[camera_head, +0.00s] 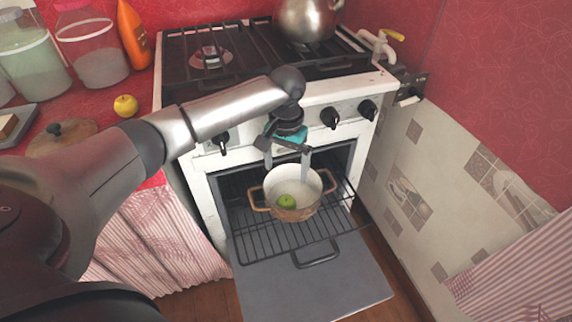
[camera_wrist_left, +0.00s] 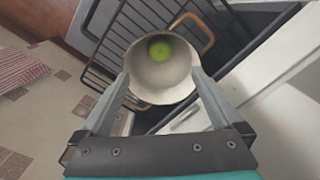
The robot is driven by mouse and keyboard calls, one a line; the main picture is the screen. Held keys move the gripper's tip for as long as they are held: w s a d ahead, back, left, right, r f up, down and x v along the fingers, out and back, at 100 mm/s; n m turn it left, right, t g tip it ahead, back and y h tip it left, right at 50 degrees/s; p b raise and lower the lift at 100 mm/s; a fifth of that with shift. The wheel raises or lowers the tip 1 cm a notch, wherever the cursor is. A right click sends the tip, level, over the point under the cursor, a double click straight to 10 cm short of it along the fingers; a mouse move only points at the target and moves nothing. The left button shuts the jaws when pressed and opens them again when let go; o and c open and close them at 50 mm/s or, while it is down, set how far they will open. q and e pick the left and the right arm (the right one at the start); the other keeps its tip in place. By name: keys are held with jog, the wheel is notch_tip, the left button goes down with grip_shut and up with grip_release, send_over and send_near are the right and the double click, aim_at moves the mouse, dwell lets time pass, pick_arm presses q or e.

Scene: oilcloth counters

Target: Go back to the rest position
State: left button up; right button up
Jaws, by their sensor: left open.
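My left gripper (camera_head: 288,155) is open and points down above a white pot (camera_head: 311,185) with tan handles. In the left wrist view the two fingers (camera_wrist_left: 160,82) stand apart, with the pot (camera_wrist_left: 155,80) beyond them. A green apple (camera_head: 287,202) lies inside the pot; it also shows in the left wrist view (camera_wrist_left: 160,50). Nothing is held between the fingers. The pot stands on the pulled-out oven rack (camera_head: 262,233). My right gripper is not in view.
The oven door (camera_head: 300,285) hangs open below the rack. The stove (camera_head: 230,75) carries a metal kettle (camera_head: 305,18) at the back. On the red counter at left are a yellow apple (camera_head: 125,106), jars, an orange bottle (camera_head: 133,35) and a round wooden lid (camera_head: 62,137). A tiled wall stands at right.

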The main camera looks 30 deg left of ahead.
pick_arm(q)
jog(key=shift+d+f, duration=0.1)
